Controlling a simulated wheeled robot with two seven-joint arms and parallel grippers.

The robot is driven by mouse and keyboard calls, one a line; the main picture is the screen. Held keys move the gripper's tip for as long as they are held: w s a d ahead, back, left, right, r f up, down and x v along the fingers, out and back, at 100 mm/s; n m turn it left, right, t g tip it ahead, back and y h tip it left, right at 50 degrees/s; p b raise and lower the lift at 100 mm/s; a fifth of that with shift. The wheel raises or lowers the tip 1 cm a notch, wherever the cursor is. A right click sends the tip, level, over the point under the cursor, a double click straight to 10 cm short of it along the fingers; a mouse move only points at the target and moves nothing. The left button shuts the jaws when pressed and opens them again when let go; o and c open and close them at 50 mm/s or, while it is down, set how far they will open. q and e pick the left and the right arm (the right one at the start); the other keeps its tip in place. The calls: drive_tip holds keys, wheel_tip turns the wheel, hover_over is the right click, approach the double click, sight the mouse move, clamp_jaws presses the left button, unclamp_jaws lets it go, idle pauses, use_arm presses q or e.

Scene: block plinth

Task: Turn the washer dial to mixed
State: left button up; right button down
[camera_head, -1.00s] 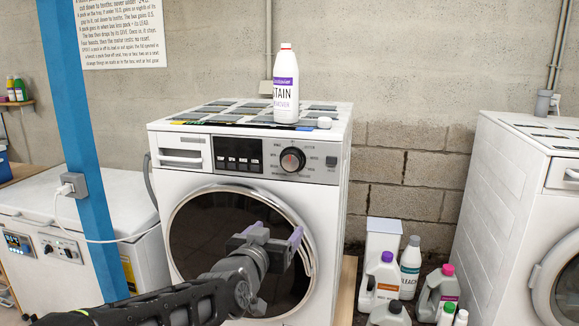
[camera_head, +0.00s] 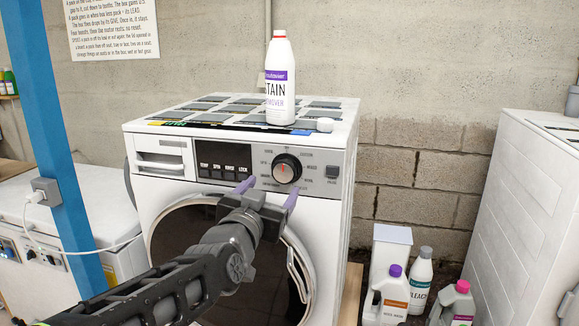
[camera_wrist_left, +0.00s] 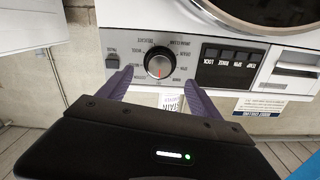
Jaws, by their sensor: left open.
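The washer (camera_head: 330,215) stands in the middle, its front facing me. The dial also shows in the left wrist view (camera_wrist_left: 158,63), upside down. My left gripper (camera_head: 268,190) is open and empty just below and in front of the dial. In the left wrist view its purple fingers (camera_wrist_left: 155,88) point toward the panel, one on each side of the dial, apart from it. My right gripper is out of view.
The washer's round door (camera_head: 190,235) is below the panel. A blue post (camera_head: 60,150) is at left, detergent bottles (camera_head: 394,296) at lower right, another white machine (camera_head: 520,200) at right.

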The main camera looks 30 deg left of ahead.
sight(283, 173)
use_arm(q)
drive_tip(key=shift+p+x, duration=0.85)
drive_tip(key=shift+x, duration=3.35)
drive_tip(key=shift+r, duration=0.1)
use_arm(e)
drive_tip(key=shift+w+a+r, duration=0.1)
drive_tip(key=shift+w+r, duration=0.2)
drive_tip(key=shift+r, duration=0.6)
use_arm(q)
drive_tip(key=shift+c, duration=0.5)
drive_tip(key=c, duration=1.3)
drive_tip(key=shift+o, duration=0.2)
